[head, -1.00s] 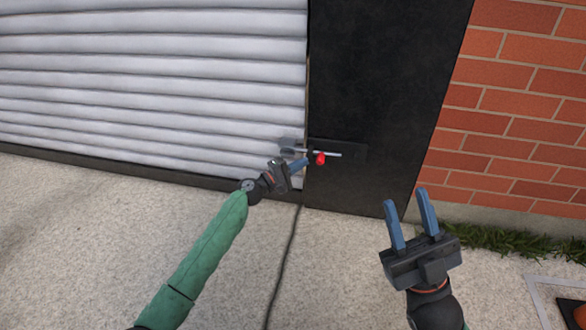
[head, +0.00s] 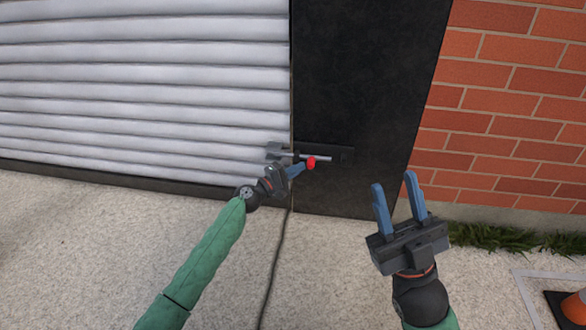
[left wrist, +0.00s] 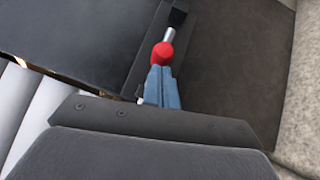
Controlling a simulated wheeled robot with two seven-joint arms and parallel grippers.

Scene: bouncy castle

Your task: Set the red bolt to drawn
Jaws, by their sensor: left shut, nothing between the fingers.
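The red bolt shows as a red knob (head: 311,162) on a silver rod (head: 322,158), mounted on a dark plate (head: 344,154) at the left edge of the black panel. In the left wrist view the knob (left wrist: 163,54) sits right at the tips of my left gripper (left wrist: 160,70), and the rod (left wrist: 170,35) extends beyond it. My left gripper (head: 301,167) is shut and empty, its blue fingertips at the knob's left side. They look to be touching or nearly touching it. My right gripper (head: 395,180) is open and empty, to the right and nearer to me.
A grey bracket (head: 274,151) sits at the edge of the white ribbed shutter (head: 140,90), left of the black panel (head: 365,80). A brick wall (head: 500,100) stands right. An orange cone (head: 573,308) shows at bottom right. The concrete ground (head: 90,240) is mostly clear.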

